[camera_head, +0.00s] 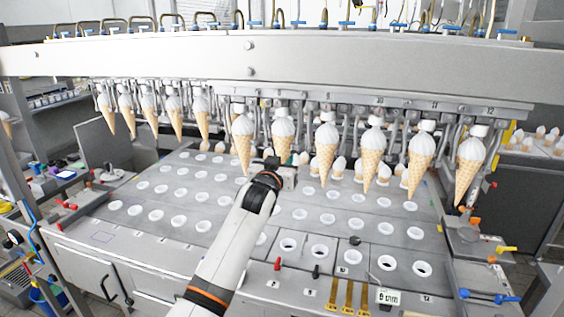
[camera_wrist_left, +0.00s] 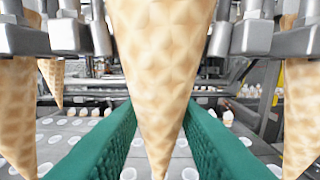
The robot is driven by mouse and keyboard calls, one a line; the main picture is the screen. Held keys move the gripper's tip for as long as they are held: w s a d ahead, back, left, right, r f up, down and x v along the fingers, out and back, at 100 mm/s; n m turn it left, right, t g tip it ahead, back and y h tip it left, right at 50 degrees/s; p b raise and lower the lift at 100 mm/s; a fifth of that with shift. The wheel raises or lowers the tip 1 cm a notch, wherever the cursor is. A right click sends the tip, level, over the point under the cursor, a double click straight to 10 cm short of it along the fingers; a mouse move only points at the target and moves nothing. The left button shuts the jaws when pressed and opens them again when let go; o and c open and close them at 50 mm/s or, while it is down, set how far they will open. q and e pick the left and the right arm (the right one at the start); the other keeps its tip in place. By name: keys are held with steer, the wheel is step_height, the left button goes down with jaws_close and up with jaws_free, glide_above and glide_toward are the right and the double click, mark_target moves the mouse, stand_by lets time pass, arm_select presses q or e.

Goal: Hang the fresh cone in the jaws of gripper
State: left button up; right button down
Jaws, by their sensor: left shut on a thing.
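A row of waffle cones with white tops hangs under the long metal machine beam, each point down. My left gripper (camera_head: 280,165) comes up from below, at the lower end of one cone (camera_head: 283,134) near the middle of the row. In the left wrist view that cone (camera_wrist_left: 160,50) stands upright, point down, between the green finger pads of my left gripper (camera_wrist_left: 159,108). The gripper is shut on it. The cone's tip is hidden in the head view. Metal machine jaws (camera_wrist_left: 258,37) flank the cone's upper part. My right gripper is not in view.
Neighbouring cones (camera_head: 243,143) (camera_head: 326,152) hang close on both sides of my gripper. Below lies a grey plate (camera_head: 215,255) with rows of round white holders. Levers (camera_head: 278,264) and yellow parts sit along its front edge. More cones stand at the right back.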

arm_select(q)
steer(key=shift+f, duration=0.2)
stand_by(0.3)
steer(key=o, duration=0.8)
steer(key=shift+o, duration=0.4)
steer(key=shift+o, duration=1.2)
